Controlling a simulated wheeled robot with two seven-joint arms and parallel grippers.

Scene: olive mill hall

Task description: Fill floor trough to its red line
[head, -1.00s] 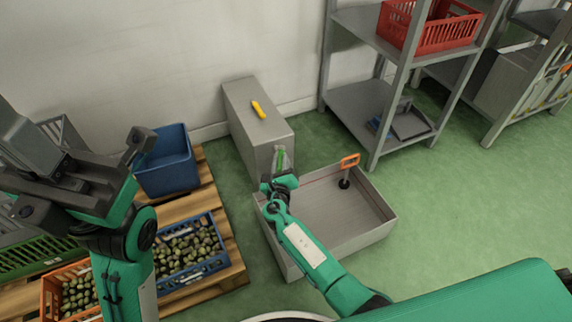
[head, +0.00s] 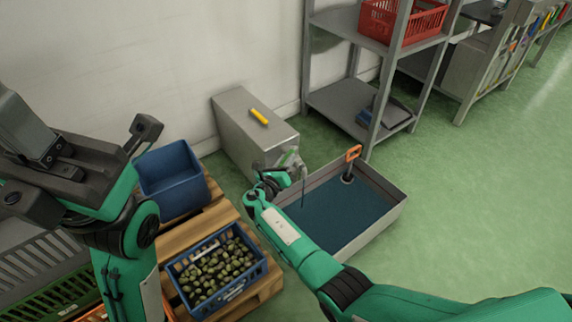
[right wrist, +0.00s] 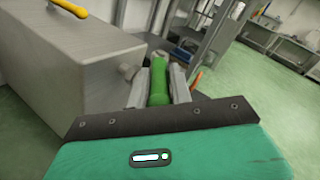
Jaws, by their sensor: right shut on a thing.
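The floor trough (head: 396,213) is a grey open box on the green floor, with dark blue water (head: 335,212) across its bottom. I cannot make out its red line. An orange-handled black post (head: 352,163) stands upright in its far corner. Beside it is a grey metal tank (head: 240,128) with a tap on its near end. My right gripper (head: 286,166) is shut on the tap's green handle, which shows between the fingers in the right wrist view (right wrist: 158,82). My left gripper (head: 85,165) is open and empty, above the pallet side at left.
A yellow-handled item (head: 259,117) lies on the tank. A pallet (head: 190,232) at left holds a blue bin (head: 170,177) and a blue crate (head: 176,272) of olives. A grey shelf (head: 345,105) with a red crate (head: 402,20) stands behind. Floor at right is clear.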

